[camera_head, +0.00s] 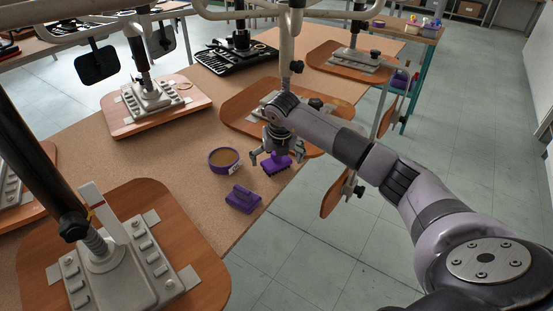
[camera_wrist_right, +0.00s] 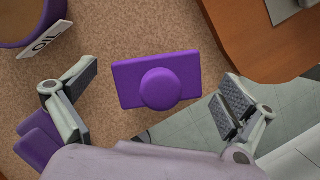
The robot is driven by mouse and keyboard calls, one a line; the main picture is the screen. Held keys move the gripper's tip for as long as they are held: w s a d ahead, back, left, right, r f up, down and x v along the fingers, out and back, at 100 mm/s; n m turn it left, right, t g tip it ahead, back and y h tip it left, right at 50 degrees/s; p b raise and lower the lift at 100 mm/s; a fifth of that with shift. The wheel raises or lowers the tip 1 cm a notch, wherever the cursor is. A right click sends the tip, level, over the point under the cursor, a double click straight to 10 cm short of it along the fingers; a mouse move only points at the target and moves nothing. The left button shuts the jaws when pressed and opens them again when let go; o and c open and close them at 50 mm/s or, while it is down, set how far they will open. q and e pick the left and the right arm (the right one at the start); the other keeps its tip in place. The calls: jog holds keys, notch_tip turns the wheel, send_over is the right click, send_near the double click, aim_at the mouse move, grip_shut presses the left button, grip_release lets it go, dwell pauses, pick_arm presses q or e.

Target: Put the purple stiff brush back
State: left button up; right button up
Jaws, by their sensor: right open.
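A purple brush (camera_head: 276,163) stands on the cork-topped table near its right edge. In the right wrist view it shows from above as a purple block with a round knob (camera_wrist_right: 160,88). My right gripper (camera_head: 275,157) is open just above this brush, with a finger on either side and apart from it. A second purple brush (camera_head: 243,199) lies nearer the front, and a purple part of it shows at the lower left of the wrist view (camera_wrist_right: 38,145). I cannot tell which one is stiff. My left gripper is out of view.
A round purple tub (camera_head: 224,160) labelled OIL stands left of the brushes. Upturned wooden seats with metal mechanisms (camera_head: 150,103) surround the brushes. A black tray (camera_head: 237,56) lies farther back. Bare cork (camera_head: 170,160) is free left of the tub.

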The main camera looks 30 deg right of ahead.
jog(key=shift+r, duration=0.6)
jog(key=v, duration=1.1)
jog(key=shift+s+a, duration=0.1)
jog(key=shift+a, duration=0.05)
